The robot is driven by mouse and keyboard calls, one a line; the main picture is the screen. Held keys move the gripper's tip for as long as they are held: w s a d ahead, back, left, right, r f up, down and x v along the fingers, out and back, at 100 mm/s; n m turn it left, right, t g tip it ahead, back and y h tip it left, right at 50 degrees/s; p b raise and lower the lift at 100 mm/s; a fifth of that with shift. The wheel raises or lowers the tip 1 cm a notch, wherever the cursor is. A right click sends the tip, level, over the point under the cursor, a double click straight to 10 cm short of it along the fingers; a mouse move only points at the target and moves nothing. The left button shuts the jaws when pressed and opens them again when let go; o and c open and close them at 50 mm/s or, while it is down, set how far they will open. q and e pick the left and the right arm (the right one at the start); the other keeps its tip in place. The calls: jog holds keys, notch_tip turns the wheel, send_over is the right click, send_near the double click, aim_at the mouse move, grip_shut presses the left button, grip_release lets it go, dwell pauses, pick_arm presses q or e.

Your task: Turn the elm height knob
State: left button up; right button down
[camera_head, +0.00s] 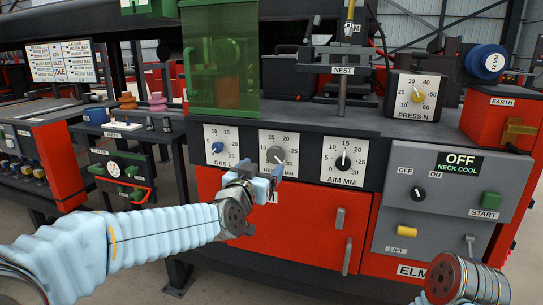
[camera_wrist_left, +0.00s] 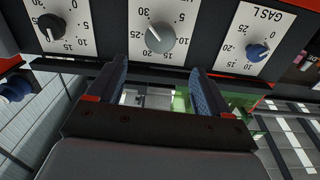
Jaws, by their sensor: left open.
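The elm height knob is the grey knob (camera_head: 276,155) on the middle white dial, whose label is partly hidden by my gripper in the head view. It also shows in the left wrist view (camera_wrist_left: 160,37), where the picture is upside down. My left gripper (camera_head: 264,178) is just below and in front of this dial. In the left wrist view its two blue-padded fingers (camera_wrist_left: 158,68) are spread apart with nothing between them, and the grey knob is beyond their tips, apart from them. My right gripper is not in view; part of my right arm shows at the bottom right.
A blue gas knob (camera_head: 217,147) is left of the height dial and a black aim knob (camera_head: 343,162) is right of it. A red cabinet door (camera_head: 290,230) with grey handles is below. A grey control panel (camera_head: 435,210) is at the right. A green screen (camera_head: 222,60) stands above.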

aim_at(275, 154)
pick_arm(q)
jog(key=p+x, duration=0.1)
jog(key=x, duration=0.9)
jog(key=shift+w+d+f, duration=0.1)
jog(key=shift+w+f, duration=0.05)
jog(key=shift+w, duration=0.05)
jog(key=c, duration=1)
jog(key=shift+s, duration=0.1)
jog(key=shift+c, duration=0.2)
